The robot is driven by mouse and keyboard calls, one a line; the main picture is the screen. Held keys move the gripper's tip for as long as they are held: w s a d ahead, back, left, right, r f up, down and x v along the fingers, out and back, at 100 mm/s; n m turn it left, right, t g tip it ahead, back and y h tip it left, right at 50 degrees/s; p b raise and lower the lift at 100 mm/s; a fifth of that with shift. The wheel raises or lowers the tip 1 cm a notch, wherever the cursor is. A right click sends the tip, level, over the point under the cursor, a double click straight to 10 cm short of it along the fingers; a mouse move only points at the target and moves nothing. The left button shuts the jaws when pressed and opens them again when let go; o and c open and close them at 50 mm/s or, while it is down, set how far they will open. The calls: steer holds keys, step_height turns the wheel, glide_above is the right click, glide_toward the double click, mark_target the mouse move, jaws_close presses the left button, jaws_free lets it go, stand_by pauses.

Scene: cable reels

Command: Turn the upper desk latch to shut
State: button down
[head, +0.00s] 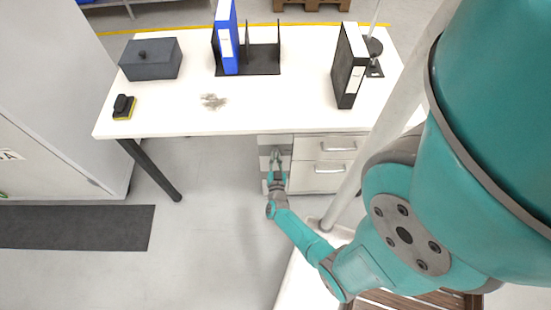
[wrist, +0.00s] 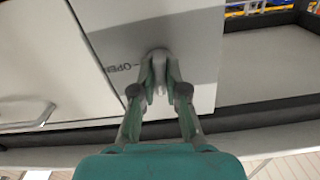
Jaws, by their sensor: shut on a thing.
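A small grey latch (wrist: 159,58) sits on a light panel (wrist: 190,20) in the wrist view. The dark lettering "OPEN" with a short dash stands just left of it. My gripper (wrist: 160,84) is shut on the latch, one finger on each side, and the fingers hide part of it. I cannot tell the latch's exact angle. In the head view my gripper (head: 276,158) is at the front of the desk's (head: 170,115) cabinet, left of the drawers, and the latch is too small to make out there. No second latch can be told apart.
Two drawers with bar handles, an upper one (head: 336,141) and a lower one (head: 312,181), are right of my gripper. A slanted desk leg (head: 152,168) stands at the left. Binders and a dark box (head: 150,62) stand on the desk.

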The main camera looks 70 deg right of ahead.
steer(key=shift+w+d+r+n, duration=0.1)
steer(key=shift+w+d+n, duration=0.1)
steer(key=shift+n, duration=0.6)
steer(key=c, duration=1.2)
jaws_free()
steer(key=shift+d, duration=0.1)
steer(key=shift+s, duration=0.15)
steer(key=v, duration=1.2)
